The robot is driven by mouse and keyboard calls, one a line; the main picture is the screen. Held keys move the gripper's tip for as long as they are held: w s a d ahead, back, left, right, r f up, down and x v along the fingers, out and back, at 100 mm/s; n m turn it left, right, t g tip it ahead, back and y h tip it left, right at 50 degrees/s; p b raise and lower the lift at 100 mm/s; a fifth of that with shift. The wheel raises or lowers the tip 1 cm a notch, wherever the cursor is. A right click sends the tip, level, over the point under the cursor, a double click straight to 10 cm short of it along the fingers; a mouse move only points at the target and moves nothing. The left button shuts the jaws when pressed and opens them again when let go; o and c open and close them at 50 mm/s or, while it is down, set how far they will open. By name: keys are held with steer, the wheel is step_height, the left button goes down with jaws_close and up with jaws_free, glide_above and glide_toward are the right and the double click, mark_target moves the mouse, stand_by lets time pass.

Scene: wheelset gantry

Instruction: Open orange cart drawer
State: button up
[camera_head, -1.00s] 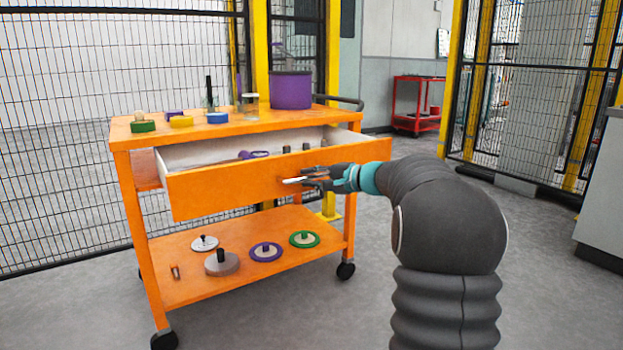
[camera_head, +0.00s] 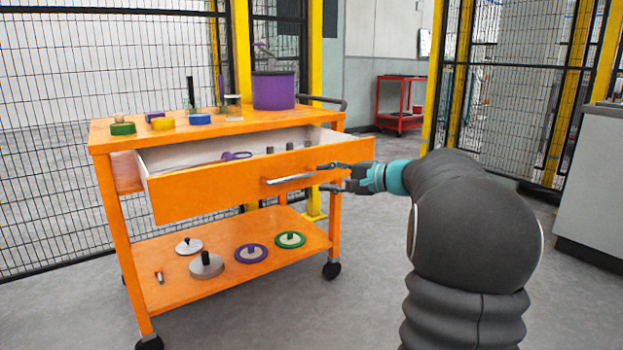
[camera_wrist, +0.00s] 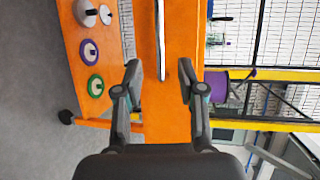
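The orange cart (camera_head: 105,165) stands in front of me with its drawer (camera_head: 215,190) pulled well out. The drawer's silver bar handle (camera_head: 290,179) is on its orange front. Inside the drawer lie a purple-handled item (camera_head: 236,156) and several dark pegs. My gripper (camera_head: 320,178) is at the right end of the handle. In the wrist view, my gripper (camera_wrist: 160,75) is open, with one finger on each side of the line of the handle (camera_wrist: 160,40). The fingers are apart from the bar, which ends about level with the fingertips.
A purple pot (camera_head: 274,92), colored rings and small items stand on the cart top. The lower shelf (camera_head: 200,290) holds several discs with knobs. Mesh fencing (camera_head: 60,140) is behind. A grey cabinet (camera_head: 590,190) is at right. The floor before the cart is clear.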

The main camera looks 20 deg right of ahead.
steer(key=shift+v, duration=1)
steer(key=s+f+g+h, duration=0.2)
steer(key=s+f+g, duration=0.1)
steer(key=f, duration=0.7)
steer(key=s+a+f+n+g+h+p, duration=0.2)
steer(key=s+a+f+g, duration=0.3)
steer(key=s, duration=0.5)
steer(key=s+a+r+n+h+p, duration=0.2)
steer(key=s+a+r+n+p, duration=0.1)
steer(key=s+a, duration=0.4)
steer(key=s+a+r+n+h+p, duration=0.3)
steer(key=s+a+r+n+p, duration=0.1)
steer(key=s, duration=1)
steer(key=a+r+n, duration=0.1)
steer(key=a+n, duration=0.1)
steer(key=a, duration=0.1)
steer(key=shift+a+n+t, duration=0.3)
steer(key=shift+a+n, duration=0.1)
